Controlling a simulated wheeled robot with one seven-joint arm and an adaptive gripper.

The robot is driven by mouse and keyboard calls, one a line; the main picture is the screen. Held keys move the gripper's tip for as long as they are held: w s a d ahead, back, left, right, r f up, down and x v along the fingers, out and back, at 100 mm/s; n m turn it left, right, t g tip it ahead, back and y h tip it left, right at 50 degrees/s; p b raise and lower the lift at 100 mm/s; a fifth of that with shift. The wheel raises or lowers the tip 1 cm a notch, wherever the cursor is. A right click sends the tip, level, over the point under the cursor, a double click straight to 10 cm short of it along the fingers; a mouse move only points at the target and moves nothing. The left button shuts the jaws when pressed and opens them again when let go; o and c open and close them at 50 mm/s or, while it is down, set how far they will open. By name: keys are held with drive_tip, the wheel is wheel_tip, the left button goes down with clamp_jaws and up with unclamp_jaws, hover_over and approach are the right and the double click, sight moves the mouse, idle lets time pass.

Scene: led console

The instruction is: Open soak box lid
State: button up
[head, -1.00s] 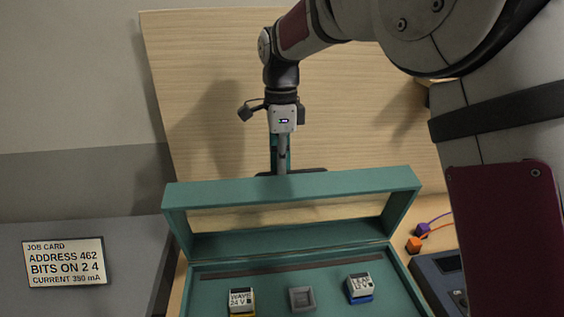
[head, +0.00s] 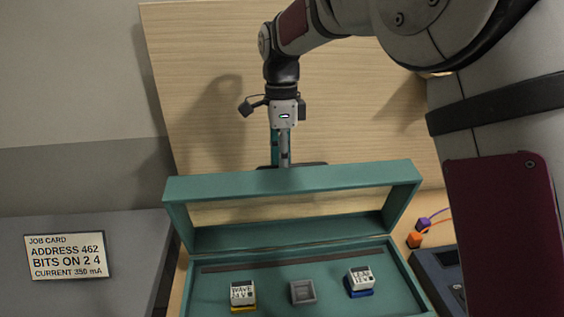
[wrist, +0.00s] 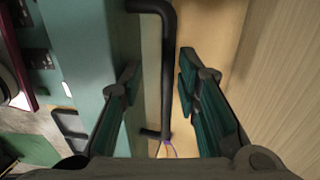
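The green soak box (head: 215,288) stands at the front centre in the head view. Its lid (head: 290,182), a green frame with a clear middle, stands raised at the back. A black bar handle (wrist: 169,75) shows in the wrist view beside the lid's green face (wrist: 85,30); in the head view it pokes up behind the lid's top edge (head: 318,164). My gripper (head: 282,160) points down behind the lid, its tips hidden there. In the wrist view my gripper (wrist: 160,75) is open, with the bar between its fingers in the picture. I cannot tell whether they touch it.
In the box are a WAVE block (head: 242,294), a grey square socket (head: 303,292) and another labelled block (head: 360,281). A job card (head: 66,257) is at left. A dark blue console (head: 440,275) and orange and purple plugs (head: 415,240) are at right. A wooden panel (head: 370,110) stands behind.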

wheel_tip(320, 180, up, 11)
drive_tip(key=shift+w, duration=0.45)
drive_tip(key=shift+s+a, duration=0.1)
